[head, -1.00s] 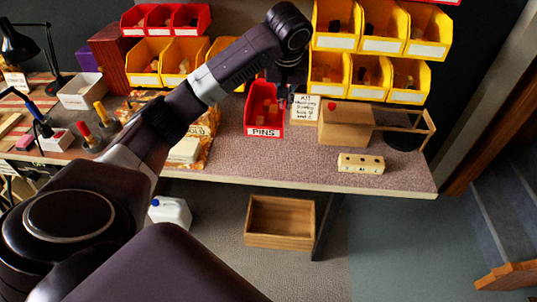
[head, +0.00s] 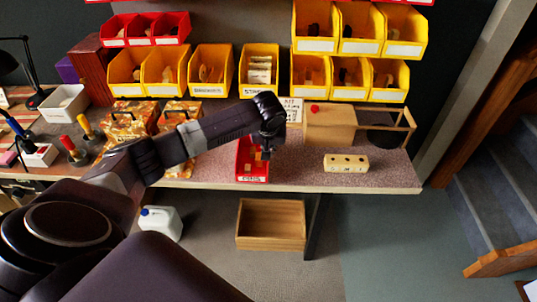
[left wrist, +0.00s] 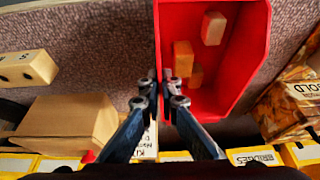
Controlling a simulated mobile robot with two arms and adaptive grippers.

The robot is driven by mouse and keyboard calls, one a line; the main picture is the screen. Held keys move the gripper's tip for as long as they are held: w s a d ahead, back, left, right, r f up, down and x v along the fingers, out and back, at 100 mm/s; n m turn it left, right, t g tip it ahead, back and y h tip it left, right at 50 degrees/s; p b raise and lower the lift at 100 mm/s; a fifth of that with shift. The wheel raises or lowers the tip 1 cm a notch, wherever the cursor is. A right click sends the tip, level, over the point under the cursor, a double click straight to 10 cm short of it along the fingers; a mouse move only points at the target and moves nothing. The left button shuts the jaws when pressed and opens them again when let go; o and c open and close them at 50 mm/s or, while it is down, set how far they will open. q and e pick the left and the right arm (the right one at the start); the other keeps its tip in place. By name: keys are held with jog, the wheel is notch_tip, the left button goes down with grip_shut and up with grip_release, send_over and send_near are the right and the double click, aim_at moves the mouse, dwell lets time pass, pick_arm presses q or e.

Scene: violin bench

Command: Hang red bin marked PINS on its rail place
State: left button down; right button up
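The red bin marked PINS (head: 246,160) is at the bench's front edge, its label overlapping the edge in the head view. It holds several small orange-brown blocks. In the left wrist view the bin (left wrist: 235,88) shows from above. My left gripper (head: 265,152) is at the bin's right side in the head view. In the wrist view its fingertips (left wrist: 162,80) close on either side of one bin wall. I cannot tell whether the bin is raised off the bench. My right gripper is not in view. Bins hang in rows on the back wall; the rail itself is hidden.
Red bins (head: 146,30) hang upper left, yellow bins (head: 188,68) below. Bare wall shows between the upper red and yellow bins. A wooden box (head: 330,125), a holed block (head: 346,163) and a small card (head: 292,110) stand on the bench. A wooden crate (head: 270,224) is on the floor.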

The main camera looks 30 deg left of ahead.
pick_arm(q)
jog(key=shift+f, duration=1.15)
jog(key=c, duration=2.2)
grip_release()
jog(key=shift+f, duration=0.15)
jog(key=shift+o, duration=0.2)
